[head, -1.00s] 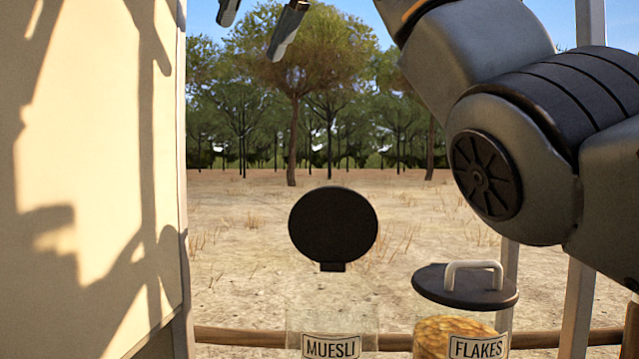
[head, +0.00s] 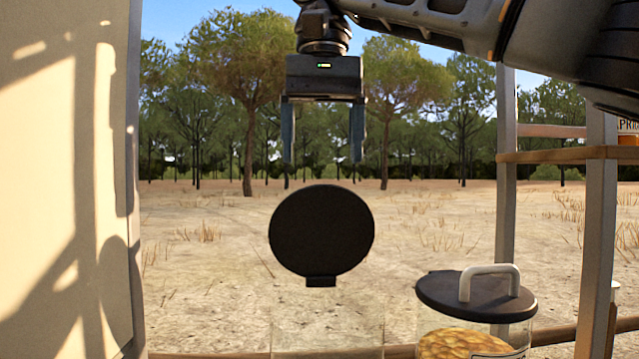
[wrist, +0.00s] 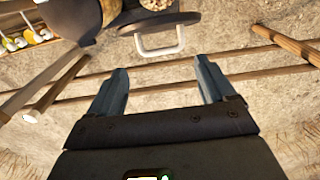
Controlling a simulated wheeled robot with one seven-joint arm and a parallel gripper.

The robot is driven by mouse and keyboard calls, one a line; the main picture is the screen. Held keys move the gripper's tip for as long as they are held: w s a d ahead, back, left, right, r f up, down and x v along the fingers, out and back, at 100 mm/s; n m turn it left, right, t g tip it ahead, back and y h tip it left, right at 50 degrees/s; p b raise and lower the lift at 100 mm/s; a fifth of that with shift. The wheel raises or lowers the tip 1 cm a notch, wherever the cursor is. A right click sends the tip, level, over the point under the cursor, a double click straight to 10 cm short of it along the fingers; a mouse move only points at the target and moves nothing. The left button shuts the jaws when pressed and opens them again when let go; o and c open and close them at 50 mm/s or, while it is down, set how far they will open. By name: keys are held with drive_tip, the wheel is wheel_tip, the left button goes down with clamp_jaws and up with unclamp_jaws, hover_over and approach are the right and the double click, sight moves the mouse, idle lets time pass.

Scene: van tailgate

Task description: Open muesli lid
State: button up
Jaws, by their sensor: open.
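The muesli lid (head: 322,236) is a black round disc standing upright, swung up on a small hinge tab at the rim of the clear muesli jar (head: 325,335). In the head view its plain face shows. The wrist view shows what looks like its other side, with a pale handle (wrist: 160,43). The jar is cut off by the bottom edge, and its label is out of view. My gripper (head: 322,160) points down with its fingers apart, above the lid in the picture. Nothing is between the fingers, and they do not touch the lid.
The flakes jar (head: 465,342) stands right of the muesli jar, its dark lid (head: 475,296) with a pale handle on top. A pale panel (head: 65,180) rises at the left. Posts with rails (head: 594,230) stand at the right.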

sight(321, 231)
drive_tip(key=shift+f, duration=2.5)
drive_tip(key=c, duration=1.2)
drive_tip(key=shift+d, duration=0.1)
drive_tip(key=shift+w+d, duration=0.1)
